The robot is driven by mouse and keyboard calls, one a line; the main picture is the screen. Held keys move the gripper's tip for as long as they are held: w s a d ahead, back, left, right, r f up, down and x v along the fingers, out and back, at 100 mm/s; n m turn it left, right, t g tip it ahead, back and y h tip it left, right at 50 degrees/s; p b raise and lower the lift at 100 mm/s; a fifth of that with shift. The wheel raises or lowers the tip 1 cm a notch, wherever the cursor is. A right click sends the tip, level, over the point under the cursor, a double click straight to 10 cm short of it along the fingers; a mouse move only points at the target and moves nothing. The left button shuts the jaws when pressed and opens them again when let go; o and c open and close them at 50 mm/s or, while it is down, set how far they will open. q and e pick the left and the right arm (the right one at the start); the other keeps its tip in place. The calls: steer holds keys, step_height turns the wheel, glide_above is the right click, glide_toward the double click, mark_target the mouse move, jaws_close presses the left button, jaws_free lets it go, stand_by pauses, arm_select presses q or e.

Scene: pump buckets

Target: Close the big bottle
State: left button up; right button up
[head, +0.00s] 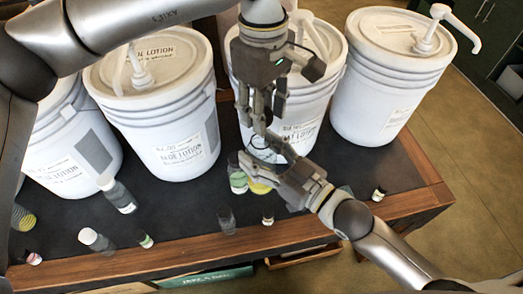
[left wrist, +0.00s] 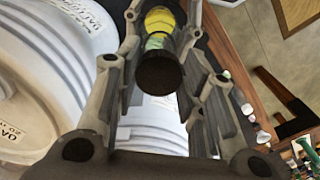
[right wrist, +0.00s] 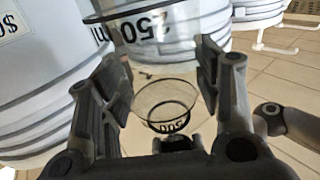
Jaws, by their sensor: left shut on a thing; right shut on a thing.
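My left gripper (head: 262,122) is shut on a dark round cap, which shows between its fingers in the left wrist view (left wrist: 160,72). My right gripper (head: 268,166) is below it in the head view. In the head view the bottle is mostly hidden by the fingers. The two grippers are close together above the table; I cannot tell whether cap and bottle touch.
Large white lotion buckets (head: 160,95) with pumps stand along the back; another (head: 385,75) is at the right. Small bottles, including a green one (head: 238,180), a grey one (head: 226,220) and a white-capped one (head: 118,195), stand on the dark table (head: 185,215). Its wooden front edge (head: 170,250) is near.

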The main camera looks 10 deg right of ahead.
arm_select(q)
steer(key=shift+f, duration=1.15)
steer(key=shift+f, duration=0.9)
steer(key=shift+f, duration=0.5)
arm_select(e)
jaws_close()
arm_select(q)
steer(key=m, duration=0.5)
steer(key=shift+a, duration=0.15)
steer(key=m, duration=0.7)
steer(key=shift+a, duration=0.15)
steer(key=m, duration=0.4)
steer(key=shift+a+m, duration=0.1)
steer(key=shift+m, duration=0.3)
steer(key=m, duration=0.6)
steer(key=shift+w, duration=0.15)
